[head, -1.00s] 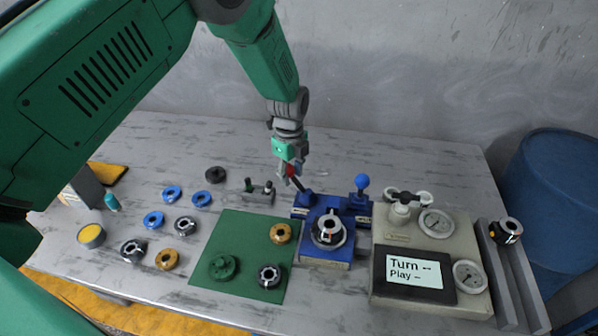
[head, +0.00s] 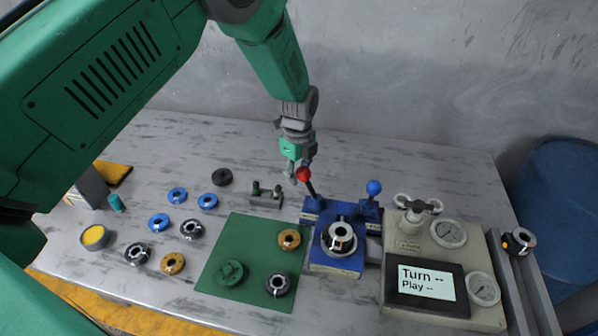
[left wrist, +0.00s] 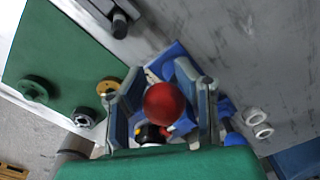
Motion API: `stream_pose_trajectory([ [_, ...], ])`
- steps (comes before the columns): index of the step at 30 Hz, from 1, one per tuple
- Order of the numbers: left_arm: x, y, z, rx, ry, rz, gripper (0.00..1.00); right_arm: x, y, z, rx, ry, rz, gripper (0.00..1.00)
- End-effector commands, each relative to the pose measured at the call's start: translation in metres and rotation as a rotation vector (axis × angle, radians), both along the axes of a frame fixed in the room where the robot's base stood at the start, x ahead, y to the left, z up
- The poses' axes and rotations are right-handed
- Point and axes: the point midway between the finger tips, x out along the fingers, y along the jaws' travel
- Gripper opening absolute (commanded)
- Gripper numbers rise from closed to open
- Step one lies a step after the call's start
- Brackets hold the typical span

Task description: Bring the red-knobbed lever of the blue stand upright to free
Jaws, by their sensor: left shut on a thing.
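The blue stand (head: 335,262) sits on the table right of the green mat and carries a grey ring-shaped part on top. Its red-knobbed lever (head: 304,174) stands at the stand's back left, leaning to the left in the head view. My left gripper (head: 298,174) is at the knob from above, shut on it. In the left wrist view the red knob (left wrist: 165,103) lies between the two fingers, which hide part of the stand. A second lever with a blue knob (head: 375,187) stands upright at the back right of the stand. My right gripper is not in view.
A grey gauge box (head: 402,243) with a "Turn -- Play --" screen (head: 427,282) stands right of the stand. The green mat (head: 225,250) bears several parts. Loose blue, dark and brass rings lie left of it. A small grey fixture (head: 265,193) is behind the mat.

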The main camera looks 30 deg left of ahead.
Motion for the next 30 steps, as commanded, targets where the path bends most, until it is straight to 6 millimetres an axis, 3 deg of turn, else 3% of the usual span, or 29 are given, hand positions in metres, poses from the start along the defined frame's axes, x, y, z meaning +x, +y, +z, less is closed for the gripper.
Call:
stream_pose_trajectory([
  [1,-0.01,-0.004,-0.005,-0.002,0.03,-0.005,0.1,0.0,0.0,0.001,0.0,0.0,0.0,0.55],
  [11,-0.008,-0.017,0.002,0.0,0.028,-0.007,0.11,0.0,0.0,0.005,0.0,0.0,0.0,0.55],
  [30,-0.005,-0.023,0.006,-0.003,0.025,-0.005,0.12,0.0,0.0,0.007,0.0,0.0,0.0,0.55],
])
